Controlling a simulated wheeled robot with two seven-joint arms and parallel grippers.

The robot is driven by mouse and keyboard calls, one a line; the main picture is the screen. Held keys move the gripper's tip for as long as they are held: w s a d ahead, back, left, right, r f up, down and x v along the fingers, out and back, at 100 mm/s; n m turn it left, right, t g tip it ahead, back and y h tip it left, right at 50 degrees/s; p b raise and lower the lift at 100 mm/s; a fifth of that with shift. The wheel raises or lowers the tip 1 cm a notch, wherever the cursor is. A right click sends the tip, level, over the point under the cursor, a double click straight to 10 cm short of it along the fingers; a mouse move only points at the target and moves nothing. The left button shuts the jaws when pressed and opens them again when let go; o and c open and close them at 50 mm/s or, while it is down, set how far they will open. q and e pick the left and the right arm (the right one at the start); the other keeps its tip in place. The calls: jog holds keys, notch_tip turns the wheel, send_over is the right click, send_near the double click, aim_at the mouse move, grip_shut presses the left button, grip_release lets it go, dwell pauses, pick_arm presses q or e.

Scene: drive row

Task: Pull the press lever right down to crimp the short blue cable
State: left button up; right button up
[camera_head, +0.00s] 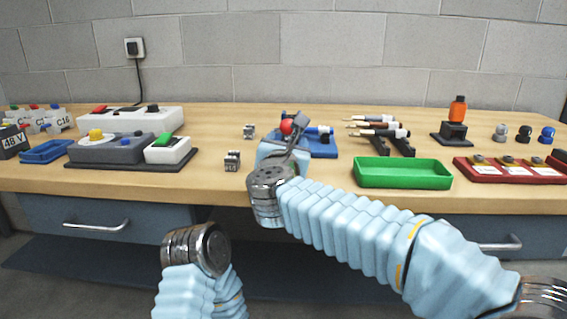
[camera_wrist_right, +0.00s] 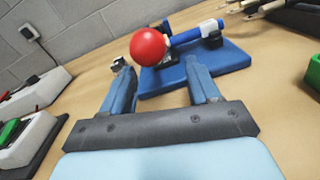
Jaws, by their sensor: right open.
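The press has a blue base (camera_head: 322,150) on the bench, and its lever ends in a red ball knob (camera_head: 287,127). In the right wrist view the knob (camera_wrist_right: 147,47) is raised above the blue base (camera_wrist_right: 222,68). The short blue cable (camera_wrist_right: 188,37) lies across the press behind the knob, with a white piece at its right end. My right gripper (camera_wrist_right: 160,66) is open, its fingers pointing at the press. The knob appears just beyond the fingertips, between them in the picture; contact cannot be told. The lever's arm is mostly hidden. My left gripper is not in view.
Small metal blocks (camera_head: 232,161) stand left. Further left are control boxes (camera_head: 110,149) and a blue tray (camera_head: 45,152).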

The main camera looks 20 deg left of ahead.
jog(key=b+v, duration=0.2)
jog(key=v, duration=0.8)
jog(key=shift+w, duration=0.1)
